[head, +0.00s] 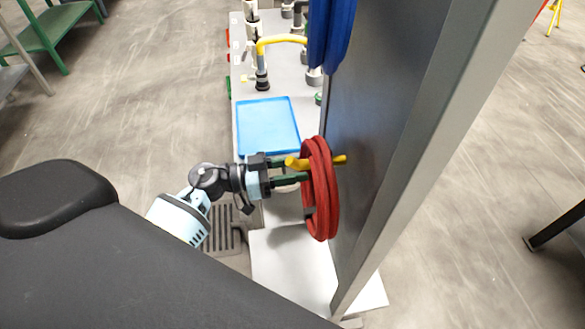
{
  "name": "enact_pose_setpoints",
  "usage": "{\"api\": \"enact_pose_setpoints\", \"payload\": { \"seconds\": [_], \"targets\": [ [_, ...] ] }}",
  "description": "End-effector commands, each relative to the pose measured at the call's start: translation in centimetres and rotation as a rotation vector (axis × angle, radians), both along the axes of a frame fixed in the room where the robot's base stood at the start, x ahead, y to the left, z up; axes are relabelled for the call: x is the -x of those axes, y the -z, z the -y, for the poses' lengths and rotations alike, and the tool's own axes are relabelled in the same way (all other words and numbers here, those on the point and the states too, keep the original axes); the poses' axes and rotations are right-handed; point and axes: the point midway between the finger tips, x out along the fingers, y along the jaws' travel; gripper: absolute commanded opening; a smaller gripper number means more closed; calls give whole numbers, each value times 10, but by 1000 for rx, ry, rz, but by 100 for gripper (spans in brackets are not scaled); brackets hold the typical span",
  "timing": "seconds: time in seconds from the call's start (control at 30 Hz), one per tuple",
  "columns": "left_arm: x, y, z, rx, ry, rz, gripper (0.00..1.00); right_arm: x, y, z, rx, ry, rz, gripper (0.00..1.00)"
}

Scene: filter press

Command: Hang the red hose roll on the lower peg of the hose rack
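The red hose roll (322,205) stands upright, seen nearly edge-on, close to the left face of the tall grey panel (385,110). A yellow peg (297,163) shows on both sides of the roll and appears to pass through its ring. My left gripper (300,172) reaches the roll from the left, beside the peg. Its dark fingers are spread apart and their ends meet or hide at the roll, so I cannot tell whether they grip it. My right gripper is not in view.
Blue hose (330,35) hangs at the panel's upper part. A blue tray (268,126) lies on the light surface left of the panel, with a yellow-handled pipe fitting (262,75) behind it. Green shelving (50,30) stands at the far left. Open floor lies on both sides.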

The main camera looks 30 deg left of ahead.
Motion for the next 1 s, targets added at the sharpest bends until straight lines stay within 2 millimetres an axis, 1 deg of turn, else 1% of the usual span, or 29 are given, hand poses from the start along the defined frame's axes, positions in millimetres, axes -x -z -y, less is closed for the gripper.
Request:
{"api": "enact_pose_setpoints", "payload": {
  "seconds": [0.23, 0.33, 0.47, 0.6, 0.73, 0.9, 1.0],
  "targets": [
    [1, 3, 0, -5, 1, -5, 42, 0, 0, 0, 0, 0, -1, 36],
    [4, 3, -4, -5, 1, -5, 42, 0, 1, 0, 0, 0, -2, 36],
    [13, 5, -17, -6, 0, -6, 42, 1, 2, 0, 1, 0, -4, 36],
    [27, 5, -36, -6, 0, -6, 42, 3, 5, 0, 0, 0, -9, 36],
    [38, 6, -50, -4, 1, -6, 42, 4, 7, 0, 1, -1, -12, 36],
    [46, 4, -61, -2, 1, -3, 42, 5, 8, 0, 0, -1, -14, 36],
    [47, 4, -63, -2, 2, -2, 42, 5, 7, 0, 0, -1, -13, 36]
  ]
}}
